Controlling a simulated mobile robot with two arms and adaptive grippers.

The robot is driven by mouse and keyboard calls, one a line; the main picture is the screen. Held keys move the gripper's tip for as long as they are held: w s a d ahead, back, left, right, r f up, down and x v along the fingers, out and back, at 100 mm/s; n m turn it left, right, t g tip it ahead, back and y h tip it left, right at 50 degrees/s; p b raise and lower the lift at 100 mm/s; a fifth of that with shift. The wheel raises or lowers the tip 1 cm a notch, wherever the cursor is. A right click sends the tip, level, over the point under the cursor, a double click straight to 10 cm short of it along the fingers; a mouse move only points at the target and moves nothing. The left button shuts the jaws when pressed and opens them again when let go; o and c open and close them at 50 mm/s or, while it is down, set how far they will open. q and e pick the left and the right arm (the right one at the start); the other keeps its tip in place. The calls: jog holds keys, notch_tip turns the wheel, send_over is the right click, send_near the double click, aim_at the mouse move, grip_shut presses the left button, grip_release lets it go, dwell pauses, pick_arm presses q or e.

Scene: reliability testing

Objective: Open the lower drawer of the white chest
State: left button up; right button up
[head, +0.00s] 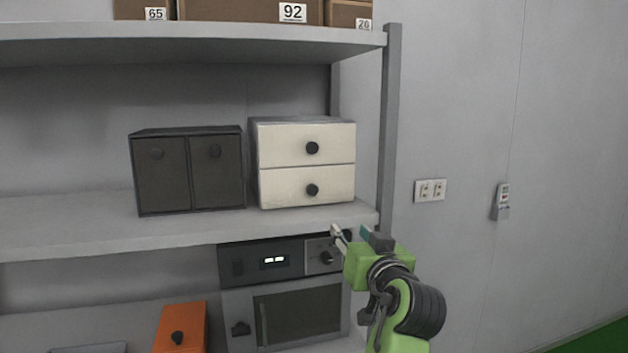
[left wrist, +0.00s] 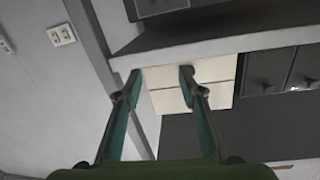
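The white chest (head: 283,158) stands on the middle shelf with two closed drawers. The lower drawer (head: 285,188) has a round dark knob (head: 312,190); the upper drawer (head: 283,146) has a matching one. My left gripper (head: 346,234) is in front of the shelf edge, below and right of the lower knob, touching nothing that I can see. In the left wrist view, which is upside down, my left gripper (left wrist: 159,75) is open and empty. My right gripper is in neither view.
The middle shelf's (head: 90,232) front edge lies close to my left gripper. A dark two-door cabinet (head: 188,172) stands left of the chest. An oven (head: 300,312) and an orange box (head: 180,325) are below. A grey post (head: 390,130) rises on the right.

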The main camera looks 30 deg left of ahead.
aim_at(313, 190)
pick_arm(q)
jog(key=s+a+r+n+g+y, duration=0.1)
jog(key=s+a+r+n+y, duration=0.1)
jog(key=s+r+n, duration=0.3)
jog(key=w+a+m+p, duration=0.1)
jog(key=w+a+p, duration=0.1)
jog(key=w+a, duration=0.1)
jog(key=w+a+p, duration=0.2)
jog(key=w+a, duration=0.1)
jog(key=w+a+r+m+p, duration=0.1)
jog(key=w+a+p, duration=0.1)
jog(key=w+a, duration=0.1)
jog(key=shift+w+a+m, duration=0.3)
jog(key=shift+a, duration=0.2)
jog(key=shift+w+a+f, duration=0.1)
jog(key=shift+w+a, duration=0.1)
jog(key=shift+h, duration=0.3)
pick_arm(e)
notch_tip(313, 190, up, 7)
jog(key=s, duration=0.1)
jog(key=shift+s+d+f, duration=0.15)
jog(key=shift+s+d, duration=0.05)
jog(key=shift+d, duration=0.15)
pick_arm(q)
jog(key=shift+c, duration=0.7)
grip_shut()
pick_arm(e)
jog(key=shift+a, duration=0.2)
